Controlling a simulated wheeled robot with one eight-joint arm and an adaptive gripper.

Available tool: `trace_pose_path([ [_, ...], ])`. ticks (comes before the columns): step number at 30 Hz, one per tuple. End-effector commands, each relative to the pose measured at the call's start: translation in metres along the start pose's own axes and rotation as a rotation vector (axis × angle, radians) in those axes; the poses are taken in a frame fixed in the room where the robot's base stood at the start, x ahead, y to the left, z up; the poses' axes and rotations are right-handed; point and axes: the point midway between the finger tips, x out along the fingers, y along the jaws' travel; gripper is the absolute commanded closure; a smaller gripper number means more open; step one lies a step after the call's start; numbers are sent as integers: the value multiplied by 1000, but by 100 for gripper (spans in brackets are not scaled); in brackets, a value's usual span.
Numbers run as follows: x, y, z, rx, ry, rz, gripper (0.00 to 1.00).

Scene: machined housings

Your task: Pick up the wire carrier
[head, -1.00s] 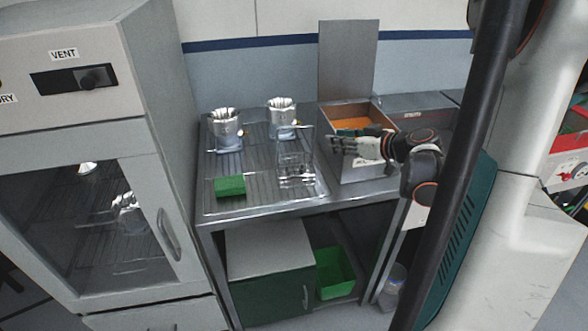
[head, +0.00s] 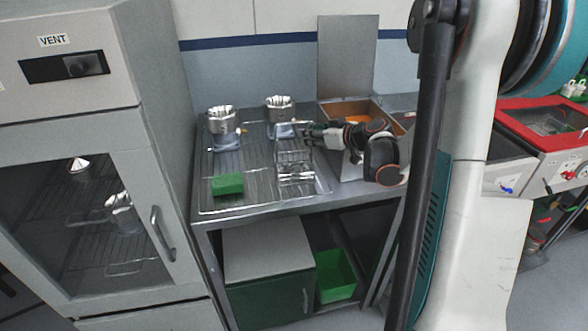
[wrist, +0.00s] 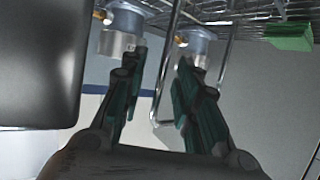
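The wire carrier (head: 295,178) is a thin metal wire frame with a tall handle. It stands upright on the ridged steel drainboard in the head view. My gripper (head: 304,131) is at the upper right of its handle. In the wrist view my gripper (wrist: 160,60) is open, with a clear gap between its two dark green fingers. One side wire of the handle (wrist: 161,85) shows between the fingers, and the handle's end bar passes behind the right finger. I cannot tell whether a finger touches the wire.
Two metal housings stand on the drainboard (head: 240,205), one at left (head: 223,125) and one behind the carrier (head: 281,108). A green block (head: 228,184) lies left of the carrier. An open box (head: 352,108) with orange contents is behind my gripper. A vent cabinet (head: 90,190) stands at left.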

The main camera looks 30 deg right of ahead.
Motion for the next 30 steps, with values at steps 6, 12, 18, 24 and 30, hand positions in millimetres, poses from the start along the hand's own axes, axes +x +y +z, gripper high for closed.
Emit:
trace_pose_path([
  [6, 1, 0, -1, 0, 0, 1, 71],
  [12, 1, 0, -1, 0, 0, 1, 100],
  [18, 1, 0, -1, 1, 1, 1, 100],
  [24, 0, 0, -3, 1, 1, 1, 100],
  [30, -7, 0, -21, 1, 1, 1, 100],
])
